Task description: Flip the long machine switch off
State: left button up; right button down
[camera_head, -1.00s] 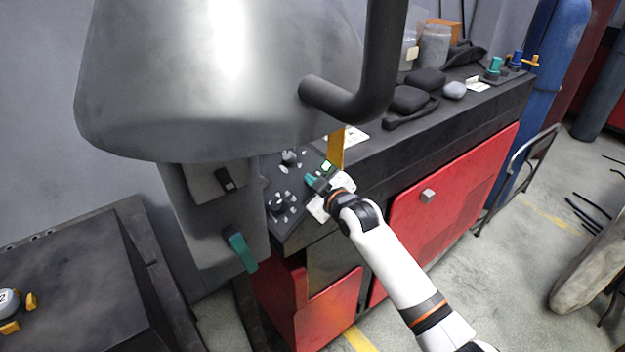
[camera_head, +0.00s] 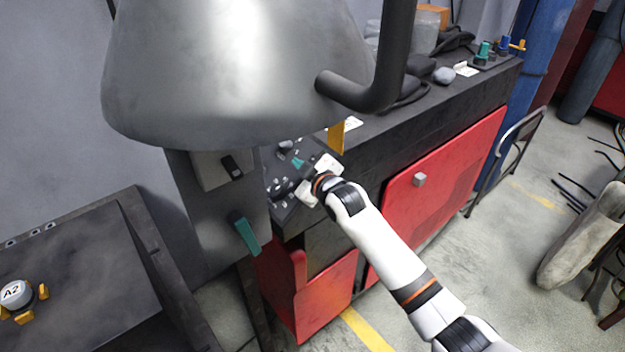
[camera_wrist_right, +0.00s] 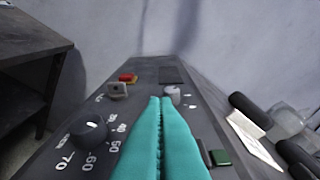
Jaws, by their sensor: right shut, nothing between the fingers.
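My right gripper (camera_head: 298,163) is over the machine's control panel (camera_head: 284,205). Its teal fingers (camera_wrist_right: 161,101) are shut together and empty. In the right wrist view, a grey knob (camera_wrist_right: 173,94) stands just beyond the fingertips; I cannot tell whether they touch. In the head view, a long teal lever (camera_head: 245,236) tilts on the front of the grey housing. I cannot tell which is the long switch. My left gripper is out of view.
A black numbered dial (camera_wrist_right: 88,134) is left of the fingers. A large grey hood with a bent black handle (camera_head: 385,75) hangs over the panel. A yellow upright plate (camera_head: 336,138) stands beside my gripper. Dark pads and a white card (camera_wrist_right: 255,138) lie to the right.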

pick_arm(q)
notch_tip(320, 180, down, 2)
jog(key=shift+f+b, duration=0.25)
jog(key=shift+b, duration=0.8)
pick_arm(e)
jog(key=v, duration=0.9)
jog(key=shift+s+d+f, duration=0.2)
jog(key=shift+s+f, duration=0.1)
jog(key=shift+s, duration=0.1)
